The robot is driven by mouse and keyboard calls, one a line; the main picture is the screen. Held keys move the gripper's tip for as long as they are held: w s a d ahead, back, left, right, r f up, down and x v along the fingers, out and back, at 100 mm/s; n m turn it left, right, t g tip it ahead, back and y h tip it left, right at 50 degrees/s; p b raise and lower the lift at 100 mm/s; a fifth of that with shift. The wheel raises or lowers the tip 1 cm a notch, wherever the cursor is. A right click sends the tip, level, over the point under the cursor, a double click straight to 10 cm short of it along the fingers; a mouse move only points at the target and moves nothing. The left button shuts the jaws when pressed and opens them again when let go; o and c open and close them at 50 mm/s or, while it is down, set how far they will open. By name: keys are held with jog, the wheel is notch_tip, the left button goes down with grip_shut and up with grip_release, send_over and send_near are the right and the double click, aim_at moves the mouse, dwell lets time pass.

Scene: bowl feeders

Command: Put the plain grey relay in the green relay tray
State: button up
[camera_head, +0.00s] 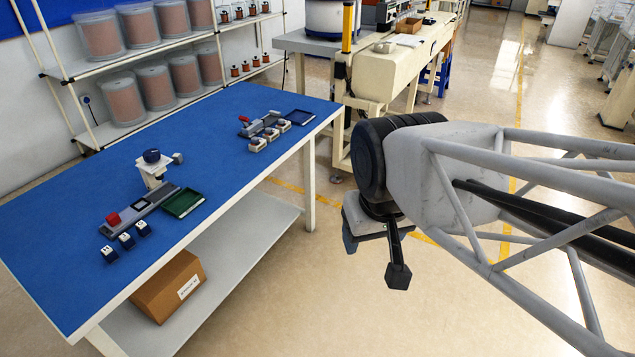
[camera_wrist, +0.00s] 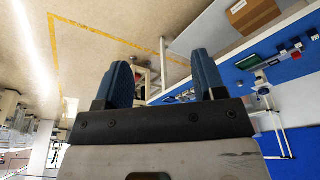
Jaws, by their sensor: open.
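The green tray (camera_head: 184,202) lies on the blue tabletop, beside a grey fixture bar (camera_head: 150,205) with a red block (camera_head: 112,218) on its near end. The green tray also shows in the wrist view (camera_wrist: 246,62). Three small dark cubes with pale marks (camera_head: 126,241) stand in a row in front of the bar. I cannot make out which part is the plain grey relay. My gripper (camera_wrist: 160,75) is open and empty, fingers apart. In the head view it hangs beyond the table's right edge, over the floor, well away from the tray.
A second station at the table's far end has a dark blue tray (camera_head: 300,117), three pale parts (camera_head: 271,133) and a red-handled fixture. A white stand with a dark round top (camera_head: 152,156) rises behind the green tray. A cardboard box (camera_head: 170,285) sits on the lower shelf.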

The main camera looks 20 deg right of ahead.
jog(key=shift+w+r, duration=0.1)
jog(key=shift+w, duration=0.05)
jog(key=w+a+r+n, duration=0.2)
jog(key=w+r+n, duration=0.2)
jog(key=w, duration=0.8)
jog(key=w+a+r+n, duration=0.2)
jog(key=w+r+n, duration=0.15)
jog(key=w, duration=0.85)
jog(key=w+a+n, duration=0.2)
jog(key=w+a, duration=0.1)
jog(key=w, duration=0.4)
jog(key=w+a+n, duration=0.2)
jog(key=w+n, duration=0.1)
jog(key=w, duration=0.4)
jog(key=n+t+h, duration=0.1)
jog(key=n+h, duration=0.1)
jog(key=n, duration=1.7)
send_over(174, 157)
jog(key=f, duration=3.2)
jog(key=shift+s+d+f, duration=0.1)
jog(key=shift+d+f, duration=0.15)
jog(key=shift+a+f+t, duration=0.25)
jog(key=shift+t, duration=0.05)
